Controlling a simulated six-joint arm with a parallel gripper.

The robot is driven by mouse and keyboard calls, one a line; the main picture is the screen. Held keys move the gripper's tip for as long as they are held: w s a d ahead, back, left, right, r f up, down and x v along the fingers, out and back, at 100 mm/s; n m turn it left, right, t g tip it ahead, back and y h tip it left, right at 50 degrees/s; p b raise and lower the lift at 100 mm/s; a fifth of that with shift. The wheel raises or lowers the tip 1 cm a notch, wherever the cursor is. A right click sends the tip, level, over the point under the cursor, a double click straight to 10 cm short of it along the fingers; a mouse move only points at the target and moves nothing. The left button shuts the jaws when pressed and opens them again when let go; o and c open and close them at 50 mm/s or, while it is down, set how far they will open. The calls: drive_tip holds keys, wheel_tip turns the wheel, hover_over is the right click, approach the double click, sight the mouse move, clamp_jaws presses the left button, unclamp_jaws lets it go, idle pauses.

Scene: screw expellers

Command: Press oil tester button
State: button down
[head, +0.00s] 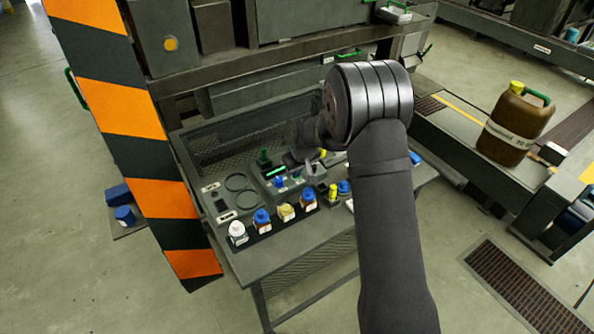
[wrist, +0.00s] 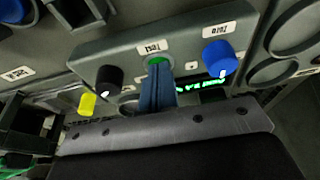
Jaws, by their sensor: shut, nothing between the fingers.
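The oil tester (head: 271,182) is a grey box with a lit green display on the bench in the head view. In the wrist view its panel (wrist: 190,45) carries a green button (wrist: 157,60) under a small label, a black knob (wrist: 109,80) to the left and a blue knob (wrist: 219,57) to the right. My gripper (wrist: 157,72) is shut and empty, its blue fingertips right at the green button and covering part of it. I cannot tell whether they touch or press it. Part of the lit display (wrist: 203,85) shows beside the fingers.
Several small bottles with coloured caps stand in a row (head: 273,221) along the bench front. A yellow-capped vial (head: 332,194) stands near them. A striped post (head: 135,135) rises left of the bench, and a brown jug (head: 513,125) stands on a ledge at right.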

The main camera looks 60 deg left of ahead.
wheel_tip(320, 180, up, 4)
drive_tip(key=shift+r, duration=0.15)
drive_tip(key=v, duration=0.9)
drive_tip(key=shift+r, duration=0.35)
